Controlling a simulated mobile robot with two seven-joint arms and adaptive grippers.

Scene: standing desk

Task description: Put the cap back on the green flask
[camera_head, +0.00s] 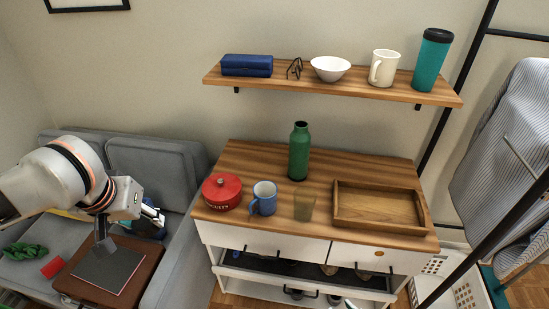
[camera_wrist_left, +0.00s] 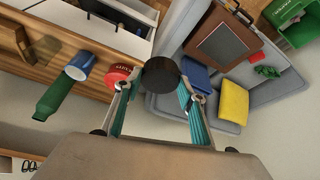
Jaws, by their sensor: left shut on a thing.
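The green flask (camera_head: 299,152) stands upright on the wooden desk top, its narrow neck ending in a dark top. It also shows in the left wrist view (camera_wrist_left: 54,99). My left gripper (camera_head: 152,214) is left of the desk, above the grey sofa, well apart from the flask. In the left wrist view its fingers (camera_wrist_left: 158,100) are shut on a round black cap (camera_wrist_left: 160,74). The cap cannot be made out in the head view.
A red lidded pot (camera_head: 221,191), a blue mug (camera_head: 264,198), a tan translucent cup (camera_head: 304,206) and a wooden tray (camera_head: 382,227) stand around the flask. A shelf (camera_head: 300,83) with several items hangs above. The sofa (camera_head: 150,165) is at left.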

